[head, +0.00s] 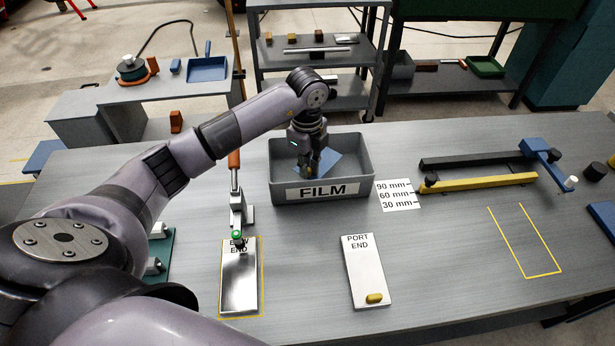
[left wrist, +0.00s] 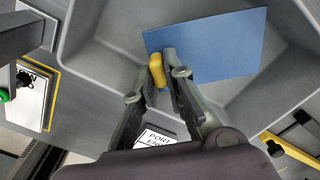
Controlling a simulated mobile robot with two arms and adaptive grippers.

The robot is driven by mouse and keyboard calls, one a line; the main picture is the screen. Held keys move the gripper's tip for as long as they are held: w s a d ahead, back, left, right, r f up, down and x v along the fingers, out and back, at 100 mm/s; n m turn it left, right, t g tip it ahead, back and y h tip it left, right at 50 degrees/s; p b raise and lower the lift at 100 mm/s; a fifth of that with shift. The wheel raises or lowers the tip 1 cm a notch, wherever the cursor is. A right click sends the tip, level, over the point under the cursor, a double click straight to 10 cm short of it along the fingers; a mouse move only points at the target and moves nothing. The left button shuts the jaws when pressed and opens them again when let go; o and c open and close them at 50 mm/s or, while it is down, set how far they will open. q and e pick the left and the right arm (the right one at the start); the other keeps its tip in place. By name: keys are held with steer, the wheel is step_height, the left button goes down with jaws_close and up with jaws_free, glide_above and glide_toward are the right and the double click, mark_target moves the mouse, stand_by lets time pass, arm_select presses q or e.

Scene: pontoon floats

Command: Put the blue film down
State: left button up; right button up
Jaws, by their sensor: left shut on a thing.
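The blue film (head: 322,163) is inside the grey bin labelled FILM (head: 281,170). It also shows in the left wrist view (left wrist: 215,45) as a flat blue sheet over the bin floor. A yellow tab (left wrist: 157,70) sits at the film's edge, between my fingertips. My left gripper (head: 309,168) reaches down into the bin, shut on the film by this tab; it also shows in the wrist view (left wrist: 162,72). I cannot tell whether the film touches the bin floor. My right gripper is not in view.
A plate labelled PORT END (head: 366,270) with a yellow tab lies in front of the bin. Another plate (head: 239,283) lies in a yellow outline at left, beside an orange-handled clamp (head: 236,190). A yellow bar (head: 480,186) is at right. An outlined area at right is empty.

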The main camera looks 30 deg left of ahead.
arm_select(q)
step_height(320, 180, down, 5)
steer(key=shift+p, duration=0.45)
steer(key=shift+f, duration=0.25)
steer(key=shift+f, duration=0.15)
steer(key=o, duration=0.7)
steer(key=shift+o, duration=0.2)
